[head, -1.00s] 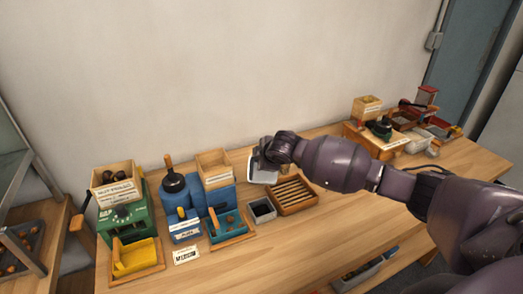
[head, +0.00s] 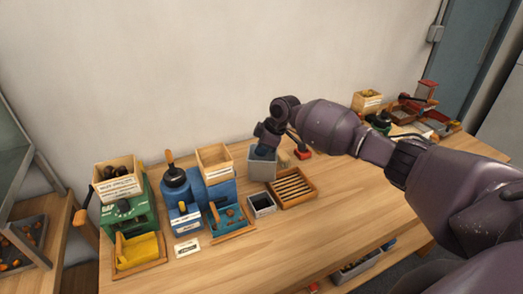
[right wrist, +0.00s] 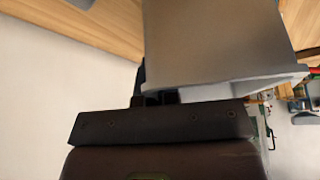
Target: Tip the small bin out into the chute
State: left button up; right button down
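A small grey bin (head: 262,168) is in my right gripper (head: 266,150), at the back of the table, right of the blue machine. It looks roughly upright; its contents cannot be made out. In the right wrist view the bin's grey wall (right wrist: 215,45) and rim fill the upper middle, against the gripper (right wrist: 160,98); the fingertips are mostly hidden. The blue machine has an open wooden hopper (head: 214,160) on top and a teal tray (head: 229,217) in front. I cannot tell which part is the chute. My left gripper is not in view.
A small dark open box (head: 262,205) and a slatted wooden tray (head: 292,188) stand just in front of the bin. A green machine (head: 122,212) with a filled wooden hopper stands at left. The table's front middle is clear (head: 320,225).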

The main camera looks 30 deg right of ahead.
jog(key=shift+s+r, duration=0.1)
jog(key=shift+r, duration=0.1)
jog(key=s+a+r, duration=0.2)
jog(key=s+r, duration=0.3)
jog(key=r, duration=0.1)
jog(key=shift+a+r, duration=0.3)
jog(key=shift+r, duration=0.05)
dwell(0.4)
